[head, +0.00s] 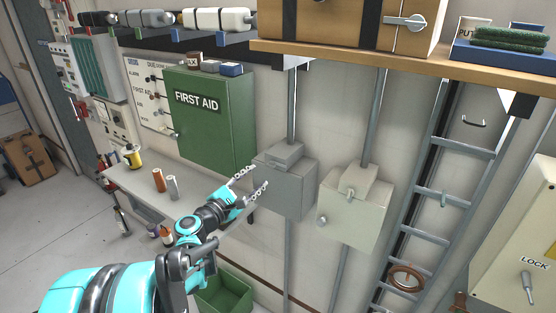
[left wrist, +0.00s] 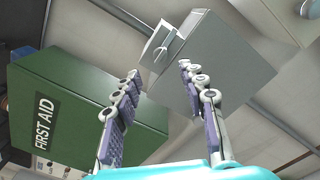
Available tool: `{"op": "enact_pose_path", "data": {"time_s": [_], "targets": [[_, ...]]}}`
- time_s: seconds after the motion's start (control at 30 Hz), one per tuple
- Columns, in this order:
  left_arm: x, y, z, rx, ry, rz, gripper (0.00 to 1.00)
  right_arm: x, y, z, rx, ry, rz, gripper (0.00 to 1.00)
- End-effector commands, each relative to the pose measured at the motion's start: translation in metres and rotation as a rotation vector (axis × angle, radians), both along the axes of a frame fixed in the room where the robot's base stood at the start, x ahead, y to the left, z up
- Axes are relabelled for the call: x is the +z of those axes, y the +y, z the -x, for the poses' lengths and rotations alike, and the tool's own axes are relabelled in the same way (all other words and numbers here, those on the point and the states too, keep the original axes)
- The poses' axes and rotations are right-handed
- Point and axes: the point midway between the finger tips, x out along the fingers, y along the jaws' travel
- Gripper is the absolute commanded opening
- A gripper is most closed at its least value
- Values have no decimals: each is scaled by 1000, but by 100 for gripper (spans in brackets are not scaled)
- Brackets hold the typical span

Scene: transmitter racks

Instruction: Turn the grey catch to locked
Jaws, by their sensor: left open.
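My left gripper (head: 259,177) is open and empty, its two fingers pointing at the grey wall box (head: 291,190) and close to its left side. I see no clear contact. A grey lever (head: 527,287) also hangs under the word LOCK on a cream cabinet (head: 505,262) at the far right. My right gripper is not in view.
A green first aid cabinet (head: 212,120) is left of the grey box. A pale box (head: 352,212) with a knob hangs to its right, then a ladder (head: 428,236). A wooden shelf (head: 470,62) overhangs above. A bench (head: 135,184) with small items stands at left.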

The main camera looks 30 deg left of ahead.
Motion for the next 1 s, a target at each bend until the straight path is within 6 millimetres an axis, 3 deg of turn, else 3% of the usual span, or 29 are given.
{"op": "enact_pose_path", "data": {"time_s": [0.4,0.8,0.97,1.0], "targets": [[-1,-7,-63,-6,1,-3,42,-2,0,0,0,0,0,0],[-1,-8,-73,-3,1,-4,42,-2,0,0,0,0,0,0],[-1,-8,-73,-4,2,-4,0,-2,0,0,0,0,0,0],[-1,-8,-73,-4,2,-4,0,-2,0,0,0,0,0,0]]}}
